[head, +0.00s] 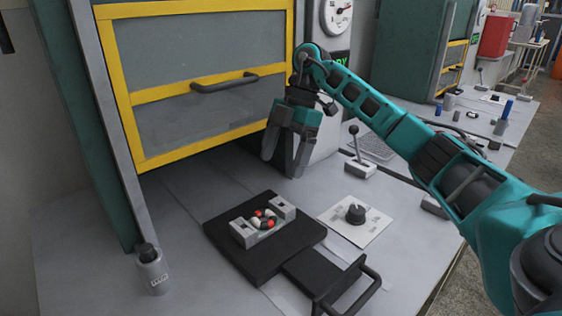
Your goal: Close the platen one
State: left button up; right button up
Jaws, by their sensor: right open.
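The black platen (270,262) lies flat on the grey worktop, in front of the machine's opening. Its dark handle (352,288) points toward the lower right. A light grey fixture (246,236) with red, white and black pieces sits on the platen. My right gripper (283,166) is open and empty, pointing down in front of the lower right corner of the yellow-framed door, behind and above the platen. It does not touch the platen or its handle. My left gripper is not in view.
The yellow-framed door (193,127) with a bar handle (224,84) is raised, with a gap beneath. A lever (356,152) and a black knob on a white plate (355,213) stand right of the platen. A small grey bottle (152,272) stands at left.

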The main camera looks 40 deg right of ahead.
aim_at(290, 251)
jog(key=k, duration=1.5)
